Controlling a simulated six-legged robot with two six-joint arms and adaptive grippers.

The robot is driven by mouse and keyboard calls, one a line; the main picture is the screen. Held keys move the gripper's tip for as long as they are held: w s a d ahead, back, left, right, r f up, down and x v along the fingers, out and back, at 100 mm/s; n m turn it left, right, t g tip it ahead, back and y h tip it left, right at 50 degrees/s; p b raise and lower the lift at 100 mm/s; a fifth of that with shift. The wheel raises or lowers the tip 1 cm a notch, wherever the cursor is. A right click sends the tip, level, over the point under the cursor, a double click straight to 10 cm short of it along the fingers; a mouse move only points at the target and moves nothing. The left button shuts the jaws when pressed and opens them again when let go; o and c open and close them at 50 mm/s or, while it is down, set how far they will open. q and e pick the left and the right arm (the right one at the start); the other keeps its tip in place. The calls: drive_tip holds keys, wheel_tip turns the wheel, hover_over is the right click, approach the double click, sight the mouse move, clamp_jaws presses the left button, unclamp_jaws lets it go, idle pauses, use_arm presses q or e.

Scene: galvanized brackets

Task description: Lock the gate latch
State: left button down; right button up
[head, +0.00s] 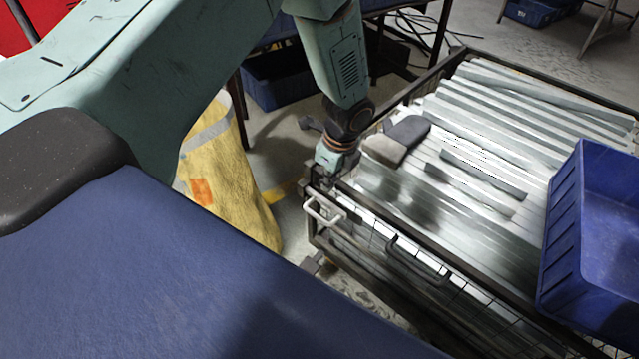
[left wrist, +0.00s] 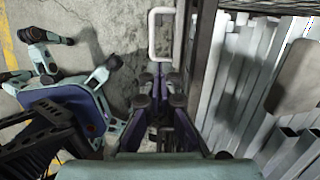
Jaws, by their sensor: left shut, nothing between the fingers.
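The latch shows as a pale U-shaped handle (head: 324,210) at the near left corner of a dark metal mesh cage (head: 421,266). In the left wrist view the handle (left wrist: 152,35) stands at the top middle, beside the dark corner post. My left gripper (head: 325,186) is at the cage corner, by the handle in the head view; its fingertips are hard to make out there. My right gripper is in neither view.
Long galvanized brackets (head: 480,130) fill the cage, with dark grey blocks (head: 408,130) on them. A blue crate (head: 566,225) sits at the cage's right side. A yellow sack (head: 228,180) stands left of the cage. Bare floor (left wrist: 110,28) lies left of the handle.

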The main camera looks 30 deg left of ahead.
use_arm(q)
drive_tip(key=b, duration=0.3)
approach(324, 202)
wheel_tip(324, 202, down, 5)
drive_tip(key=s, duration=0.3)
drive_tip(key=a+f+b, duration=0.2)
drive_tip(key=a, duration=0.1)
drive_tip(key=shift+w+a+f, duration=0.1)
drive_tip(key=shift+w+f, duration=0.1)
drive_tip(key=shift+w, duration=0.05)
